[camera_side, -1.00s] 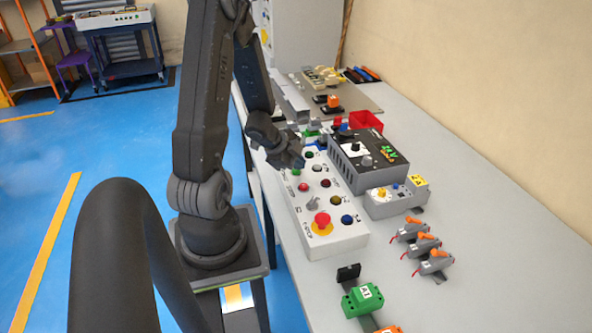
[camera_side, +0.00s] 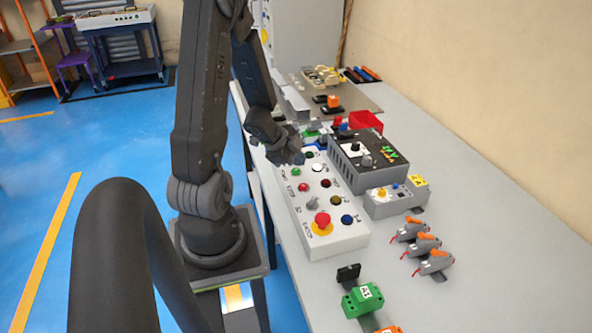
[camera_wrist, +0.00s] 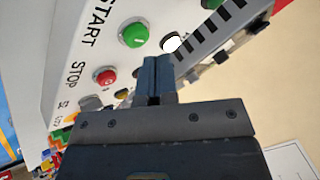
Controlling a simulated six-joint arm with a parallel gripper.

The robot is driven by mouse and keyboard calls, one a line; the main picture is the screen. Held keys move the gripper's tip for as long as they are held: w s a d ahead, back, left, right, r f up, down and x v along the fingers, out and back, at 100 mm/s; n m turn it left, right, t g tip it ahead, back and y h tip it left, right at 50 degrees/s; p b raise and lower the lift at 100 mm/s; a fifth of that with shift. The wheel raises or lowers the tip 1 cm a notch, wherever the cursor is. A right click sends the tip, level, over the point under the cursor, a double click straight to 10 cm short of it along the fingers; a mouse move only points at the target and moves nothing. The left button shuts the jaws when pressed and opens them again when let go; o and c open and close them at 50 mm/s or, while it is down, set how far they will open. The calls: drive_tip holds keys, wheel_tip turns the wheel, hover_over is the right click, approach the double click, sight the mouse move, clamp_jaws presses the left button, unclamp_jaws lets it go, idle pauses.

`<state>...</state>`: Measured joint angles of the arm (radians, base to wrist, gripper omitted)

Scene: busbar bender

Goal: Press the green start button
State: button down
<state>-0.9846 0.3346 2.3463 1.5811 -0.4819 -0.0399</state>
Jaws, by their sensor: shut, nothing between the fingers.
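The green start button (camera_side: 296,171) is on the far left part of a white control box on the bench. It also shows in the wrist view (camera_wrist: 134,35), beside the printed word START. My gripper (camera_side: 299,159) is shut and empty, over the far end of the box, slightly beyond the green button in the side view. In the wrist view, the shut fingertips (camera_wrist: 155,66) appear below and right of the button, which is not covered. I see no contact with it. The red stop button (camera_side: 303,187) sits beside the green one, nearer the side camera.
The white box (camera_side: 345,240) also carries a red emergency-stop knob (camera_side: 322,219), a grey lever (camera_side: 313,204) and several coloured lamps. A dark grey device (camera_side: 352,178) stands close on the right. Orange-levered clamps (camera_side: 421,243) lie farther right.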

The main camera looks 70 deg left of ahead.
sight(299, 171)
drive_tip(key=shift+r, duration=2.55)
drive_tip(key=shift+w+r, duration=0.15)
drive_tip(key=shift+w, duration=0.05)
drive_tip(key=w+d+r+n+t+y, duration=0.1)
drive_tip(key=w+d+r+n+y, duration=0.1)
drive_tip(key=d+r+n+y, duration=0.3)
drive_tip(key=w+d+r+n+y, duration=0.1)
drive_tip(key=w+d+r, duration=0.2)
drive_tip(key=r, duration=0.4)
drive_tip(key=s+d+r+n+g+h, duration=0.1)
drive_tip(key=s+d+r+h, duration=0.1)
drive_tip(key=d, duration=0.7)
drive_tip(key=s+d+r+g+h, duration=0.1)
drive_tip(key=s+d+h, duration=0.3)
drive_tip(key=s+d, duration=0.3)
drive_tip(key=d, duration=0.3)
drive_tip(key=shift+s+d+r+n+g+h, duration=0.2)
drive_tip(key=shift+s+r+n+g+h, duration=0.1)
drive_tip(key=shift+r+n+g+h, duration=0.1)
